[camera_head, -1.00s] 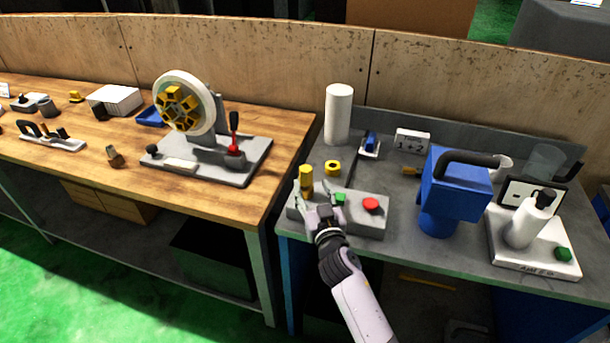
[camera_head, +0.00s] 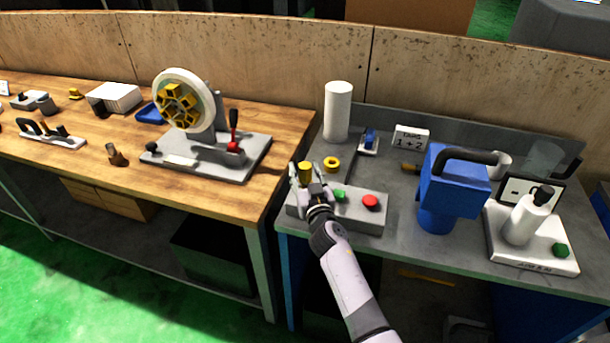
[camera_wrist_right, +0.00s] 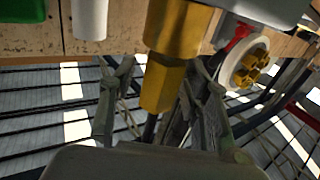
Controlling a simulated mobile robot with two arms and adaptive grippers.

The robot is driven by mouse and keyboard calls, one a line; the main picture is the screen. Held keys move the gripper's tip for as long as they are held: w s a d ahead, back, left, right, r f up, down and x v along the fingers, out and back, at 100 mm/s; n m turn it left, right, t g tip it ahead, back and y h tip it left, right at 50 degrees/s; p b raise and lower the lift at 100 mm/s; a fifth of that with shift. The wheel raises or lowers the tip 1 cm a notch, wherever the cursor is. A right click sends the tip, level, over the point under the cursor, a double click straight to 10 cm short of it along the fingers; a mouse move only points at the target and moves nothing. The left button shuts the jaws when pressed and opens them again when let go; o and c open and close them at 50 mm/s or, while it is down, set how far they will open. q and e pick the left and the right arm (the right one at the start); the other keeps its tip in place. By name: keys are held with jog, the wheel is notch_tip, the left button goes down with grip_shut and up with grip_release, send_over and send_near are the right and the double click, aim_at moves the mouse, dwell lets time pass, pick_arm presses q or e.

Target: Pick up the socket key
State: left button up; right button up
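A yellow stepped cylinder (camera_head: 305,170), which I take to be the socket key, stands on the left end of the grey button box (camera_head: 362,212). In the right wrist view the yellow cylinder (camera_wrist_right: 172,45) hangs down into the space between my fingers. My right gripper (camera_head: 309,186) is open around it, with the fingers on either side. The wrist view shows gaps between the cylinder and both fingers of the right gripper (camera_wrist_right: 160,90). The fingers hide the cylinder's lower part in the head view. My left gripper is not in view.
Close by on the box are a green button (camera_head: 340,194) and a red button (camera_head: 370,201). A yellow ring (camera_head: 332,163) and a white cylinder (camera_head: 338,112) stand behind. A blue machine (camera_head: 455,185) with a black handle is to the right. The wooden bench (camera_head: 75,150) lies left.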

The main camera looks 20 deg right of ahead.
grip_shut()
dwell(0.3)
